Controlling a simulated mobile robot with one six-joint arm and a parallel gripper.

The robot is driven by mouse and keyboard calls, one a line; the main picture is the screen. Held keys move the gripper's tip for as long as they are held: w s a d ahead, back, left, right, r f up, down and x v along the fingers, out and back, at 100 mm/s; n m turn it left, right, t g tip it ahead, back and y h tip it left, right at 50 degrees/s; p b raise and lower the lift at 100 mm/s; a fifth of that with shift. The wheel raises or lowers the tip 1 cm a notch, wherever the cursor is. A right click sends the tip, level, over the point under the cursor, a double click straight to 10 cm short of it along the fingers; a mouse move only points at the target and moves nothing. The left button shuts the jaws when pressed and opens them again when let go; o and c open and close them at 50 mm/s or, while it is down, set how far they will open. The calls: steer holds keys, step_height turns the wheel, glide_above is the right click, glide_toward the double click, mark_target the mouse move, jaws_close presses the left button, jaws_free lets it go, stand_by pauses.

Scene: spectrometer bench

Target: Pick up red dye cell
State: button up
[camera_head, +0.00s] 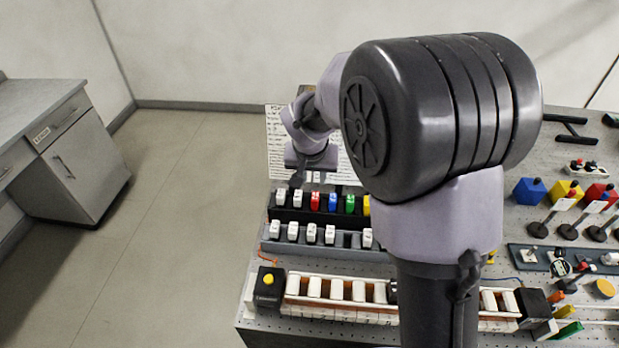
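The red dye cell (315,201) stands upright in the black rack (288,215), between a white-capped cell (297,197) on its left and a blue cell (332,202) on its right. A green cell (350,204) and a yellow cell (367,205) follow further right. My gripper (306,178) is at the far side of the rack, above and slightly left of the red cell, apart from it in the picture. Its fingers are small and dark, so whether they are open or shut is unclear. My arm hides the rack's right end.
A grey rack (273,246) with white-capped cells stands in front. Nearer is a long strip of white blocks with a yellow-button box (268,286). Coloured blocks and black-based posts crowd the right. A printed sheet (280,150) stands behind the rack.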

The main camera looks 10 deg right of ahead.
mark_target(315, 196)
steer(key=x, duration=0.4)
steer(key=b+x, duration=0.1)
steer(key=x, duration=0.4)
steer(key=b+x, duration=0.1)
steer(key=x, duration=0.4)
steer(key=shift+s+f, duration=0.25)
steer(key=shift+s, duration=0.1)
steer(key=shift+s+r, duration=0.1)
steer(key=shift+c, duration=0.2)
jaws_close()
